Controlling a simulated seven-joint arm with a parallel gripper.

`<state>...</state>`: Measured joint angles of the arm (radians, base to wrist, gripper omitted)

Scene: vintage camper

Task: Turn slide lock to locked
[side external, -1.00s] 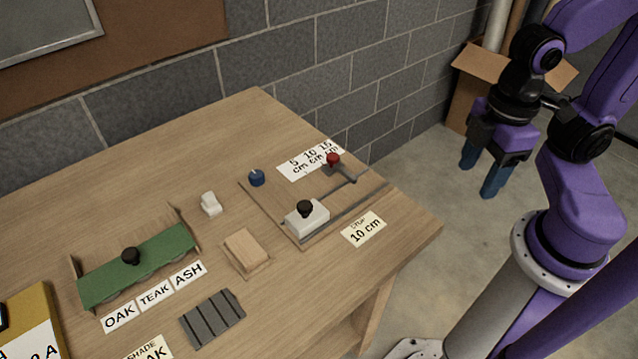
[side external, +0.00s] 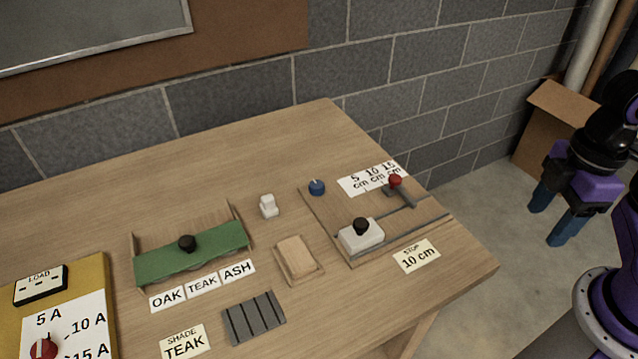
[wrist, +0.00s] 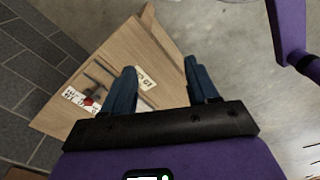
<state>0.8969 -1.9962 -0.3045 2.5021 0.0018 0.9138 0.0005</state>
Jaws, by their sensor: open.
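No label reads "slide lock". A small blue knob (side external: 317,187) with a light mark on top sits at the back left corner of the slide fixture board (side external: 334,224). On the board, a white block with a black knob (side external: 361,236) sits by the rails, and a red-knobbed lever (side external: 395,181) stands near the 5, 10, 15 cm label. My gripper (side external: 563,215) is open and empty, off the table's right side, apart from the fixture. In the wrist view my gripper (wrist: 158,68) shows its fingers apart, with the red knob (wrist: 88,101) to their left. The blue knob cannot be made out there.
A "STOP 10 cm" card (side external: 416,256) lies in front of the fixture. A white switch (side external: 268,206), a wooden block (side external: 296,258) and a green flap (side external: 192,253) stand to its left. A cardboard box (side external: 560,125) is on the floor behind my gripper. The table's back middle is clear.

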